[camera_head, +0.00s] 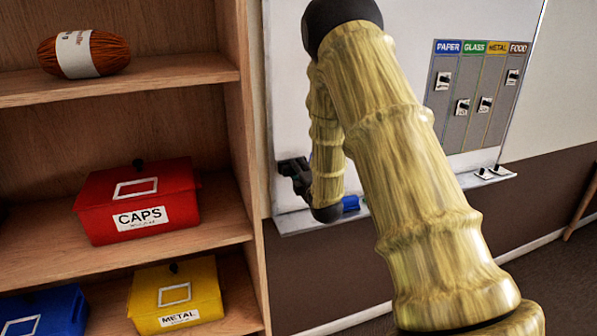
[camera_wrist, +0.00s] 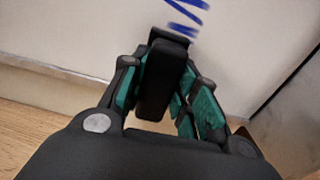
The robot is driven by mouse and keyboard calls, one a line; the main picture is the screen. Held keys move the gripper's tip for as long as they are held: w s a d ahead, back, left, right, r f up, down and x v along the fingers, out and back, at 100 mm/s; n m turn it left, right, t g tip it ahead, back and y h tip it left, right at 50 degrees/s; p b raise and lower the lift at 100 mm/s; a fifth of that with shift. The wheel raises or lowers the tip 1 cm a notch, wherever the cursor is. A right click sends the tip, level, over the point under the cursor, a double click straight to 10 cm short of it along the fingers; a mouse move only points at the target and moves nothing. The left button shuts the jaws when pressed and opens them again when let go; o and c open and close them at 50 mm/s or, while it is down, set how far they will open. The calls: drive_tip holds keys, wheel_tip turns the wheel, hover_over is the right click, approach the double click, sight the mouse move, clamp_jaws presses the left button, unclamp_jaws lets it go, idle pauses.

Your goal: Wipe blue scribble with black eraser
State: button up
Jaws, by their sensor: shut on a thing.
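The blue scribble (camera_wrist: 187,16) is a zigzag on the whiteboard, at the top of the wrist view. In the head view my arm hides it. The black eraser (camera_wrist: 163,80) is a dark block between the fingers of my gripper (camera_wrist: 168,88), its far end just below the scribble in the picture. I cannot tell whether it touches the board. In the head view my gripper (camera_head: 296,174) is at the lower left of the whiteboard (camera_head: 290,110), and the eraser cannot be told apart from the dark fingers.
A board tray (camera_head: 300,222) runs along the bottom, with a blue object (camera_head: 350,204) on it. A wooden shelf (camera_head: 225,70) stands close on the left, holding a red CAPS box (camera_head: 140,195) and a yellow METAL box (camera_head: 178,290). A sorting chart (camera_head: 478,100) hangs at right.

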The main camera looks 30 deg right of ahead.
drive_tip(key=shift+w+f, duration=0.1)
drive_tip(key=shift+w, duration=0.1)
drive_tip(key=shift+b+x, duration=0.3)
drive_tip(key=shift+x, duration=0.5)
idle(0.4)
drive_tip(key=shift+d, duration=0.1)
drive_tip(key=s+d+b, duration=0.3)
drive_tip(key=d+b, duration=0.1)
drive_tip(key=d, duration=0.9)
idle(1.4)
drive_tip(key=shift+s+d+b, duration=0.1)
drive_tip(key=shift+b, duration=0.2)
drive_tip(key=shift+w+a+b, duration=0.4)
drive_tip(key=shift+a+b, duration=0.2)
drive_tip(key=shift+a, duration=1.1)
drive_tip(key=shift+w+a+b, duration=0.4)
drive_tip(key=shift+a+b, duration=0.25)
drive_tip(key=shift+a, duration=1.05)
drive_tip(key=shift+w+a+b, duration=0.4)
drive_tip(key=shift+a+b, duration=0.2)
drive_tip(key=shift+a, duration=1.1)
drive_tip(key=shift+a, duration=0.15)
